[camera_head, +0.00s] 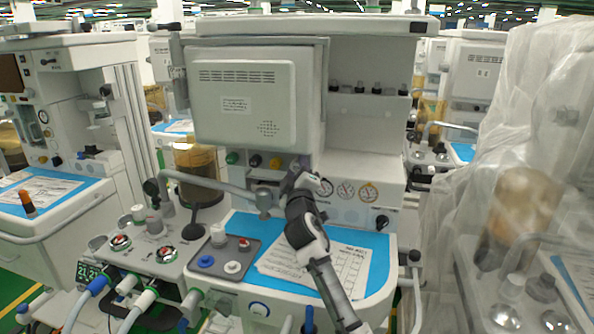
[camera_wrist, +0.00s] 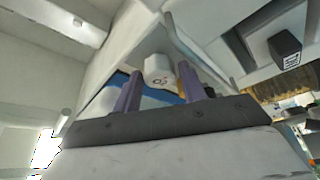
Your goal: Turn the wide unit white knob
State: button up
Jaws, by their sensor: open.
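The wide unit (camera_head: 370,140) is the large white cart in the middle of the head view. My gripper (camera_head: 296,172) is at its front panel, just below the monitor's lower right corner and beside the round gauges. In the wrist view, a white knob (camera_wrist: 156,66) with dark lettering, apparently "O2", shows between the two purple-grey fingers of my gripper (camera_wrist: 160,74). The fingers are apart, one on each side of the knob in the picture; I cannot tell whether they touch it. In the head view my gripper and arm seem to hide this knob.
Green, black and yellow knobs (camera_head: 254,160) sit in a row left of my gripper. A bent grey pipe (camera_head: 205,183) crosses in front. Papers (camera_head: 335,265) lie on the blue worktop (camera_head: 375,243). A plastic-covered cart (camera_head: 520,190) stands at right, another cart (camera_head: 60,120) at left.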

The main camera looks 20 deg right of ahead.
jog(key=c, duration=0.7)
jog(key=shift+r+n+p, duration=0.1)
jog(key=shift+n+p, duration=0.2)
jog(key=shift+p, duration=0.05)
jog(key=shift+r+n+y+p, duration=0.1)
jog(key=shift+n+y+p, duration=0.2)
jog(key=shift+n+p, duration=0.3)
jog(key=shift+d+r+n+g+y+p, duration=0.1)
jog(key=shift+n+g+y+p, duration=0.35)
jog(key=shift+n+p, duration=0.7)
jog(key=n+g+p, duration=0.1)
jog(key=n+p, duration=0.1)
jog(key=n, duration=0.2)
jog(key=shift+g, duration=0.25)
jog(key=shift+n+g+p, duration=0.3)
jog(key=shift+n+p, duration=0.25)
jog(key=shift+p, duration=0.15)
